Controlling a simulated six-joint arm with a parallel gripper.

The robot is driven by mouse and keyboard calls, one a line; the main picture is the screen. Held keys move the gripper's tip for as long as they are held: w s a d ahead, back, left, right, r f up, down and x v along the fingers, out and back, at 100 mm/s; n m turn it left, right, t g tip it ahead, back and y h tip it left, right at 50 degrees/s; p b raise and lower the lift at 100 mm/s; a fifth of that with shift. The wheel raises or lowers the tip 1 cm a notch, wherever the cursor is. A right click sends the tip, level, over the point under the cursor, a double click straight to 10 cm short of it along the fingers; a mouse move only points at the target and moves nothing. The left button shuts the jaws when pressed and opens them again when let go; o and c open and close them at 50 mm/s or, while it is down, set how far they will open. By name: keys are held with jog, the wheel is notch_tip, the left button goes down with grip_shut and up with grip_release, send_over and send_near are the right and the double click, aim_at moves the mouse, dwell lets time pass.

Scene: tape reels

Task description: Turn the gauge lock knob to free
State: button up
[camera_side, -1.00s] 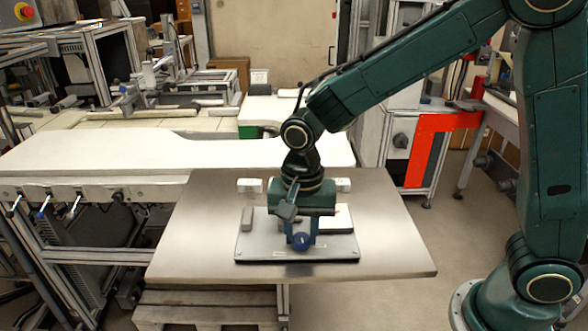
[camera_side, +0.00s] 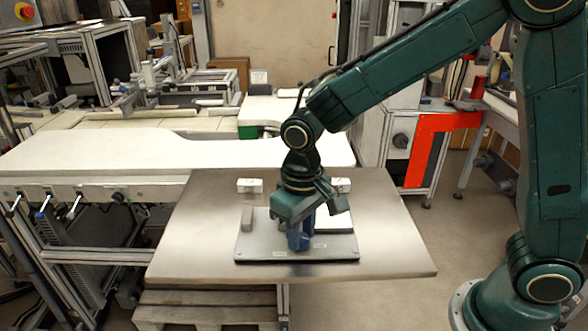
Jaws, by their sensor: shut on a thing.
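The blue gauge lock knob (camera_side: 294,240) stands on the grey base plate (camera_side: 262,250), near the plate's front middle. My gripper (camera_side: 300,236) points down over the plate and is shut on the knob. The fingers and gripper body hide much of the knob. Small labels lie on the plate's front edge to either side of the knob, too small to read. I cannot tell which label the knob points to.
The plate lies on a metal table (camera_side: 195,240) with bare room around it. A small grey block (camera_side: 247,219) stands on the plate's left part, and a white piece (camera_side: 337,222) lies at its right. Two white blocks, left (camera_side: 249,185) and right (camera_side: 341,184), stand behind the plate.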

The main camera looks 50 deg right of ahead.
aim_at(302, 237)
jog(key=n, duration=0.5)
jog(key=shift+r, duration=0.1)
dwell(0.4)
jog(key=o, duration=1)
notch_tip(302, 237, up, 14)
jog(key=shift+f, duration=0.1)
dwell(0.5)
